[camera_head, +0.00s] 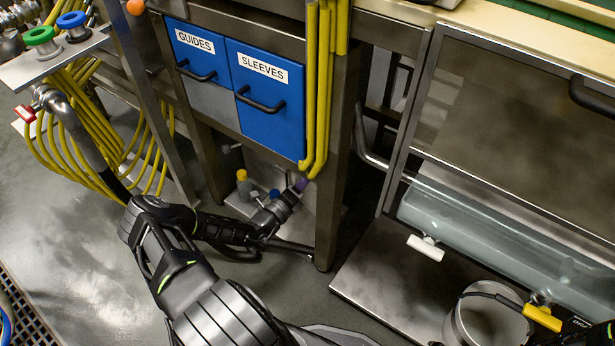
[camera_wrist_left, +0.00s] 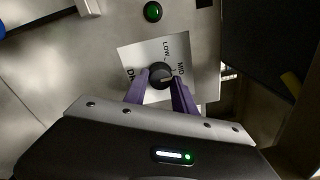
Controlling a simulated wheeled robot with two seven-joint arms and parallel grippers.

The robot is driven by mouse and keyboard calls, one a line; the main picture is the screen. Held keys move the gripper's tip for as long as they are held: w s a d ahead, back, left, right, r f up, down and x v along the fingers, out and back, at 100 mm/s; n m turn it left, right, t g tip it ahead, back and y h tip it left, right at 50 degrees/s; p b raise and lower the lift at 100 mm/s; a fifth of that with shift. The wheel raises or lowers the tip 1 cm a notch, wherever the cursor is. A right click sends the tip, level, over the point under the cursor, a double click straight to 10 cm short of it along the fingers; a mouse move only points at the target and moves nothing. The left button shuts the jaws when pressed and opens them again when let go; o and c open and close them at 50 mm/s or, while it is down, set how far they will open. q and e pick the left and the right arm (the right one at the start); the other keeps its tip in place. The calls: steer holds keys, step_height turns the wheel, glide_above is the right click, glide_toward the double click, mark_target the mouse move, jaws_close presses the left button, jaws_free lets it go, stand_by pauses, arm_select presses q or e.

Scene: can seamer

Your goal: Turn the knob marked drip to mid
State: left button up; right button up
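The knob (camera_wrist_left: 160,76) is small, round and black. It sits on a white label plate (camera_wrist_left: 146,52) with LOW and MID printed on it; another word at the left is partly hidden. A pale mark on the knob lies toward its right side, on the MID side. My left gripper (camera_wrist_left: 161,82) has its purple fingers on either side of the knob, seemingly touching it. In the head view my left gripper (camera_head: 300,184) reaches under the blue drawers, and the knob is hidden there.
A green button (camera_wrist_left: 153,11) is on the panel beyond the knob. Blue drawers marked GUIDES (camera_head: 195,62) and SLEEVES (camera_head: 265,90) are above my left gripper. Yellow pipes (camera_head: 322,90) run down beside them. A metal pot (camera_head: 453,328) stands at lower right.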

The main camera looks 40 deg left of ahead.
arm_select(q)
steer(key=o, duration=0.4)
steer(key=s+p, duration=0.2)
steer(key=s, duration=0.5)
steer(key=shift+s+f, duration=0.1)
steer(key=shift+s, duration=0.3)
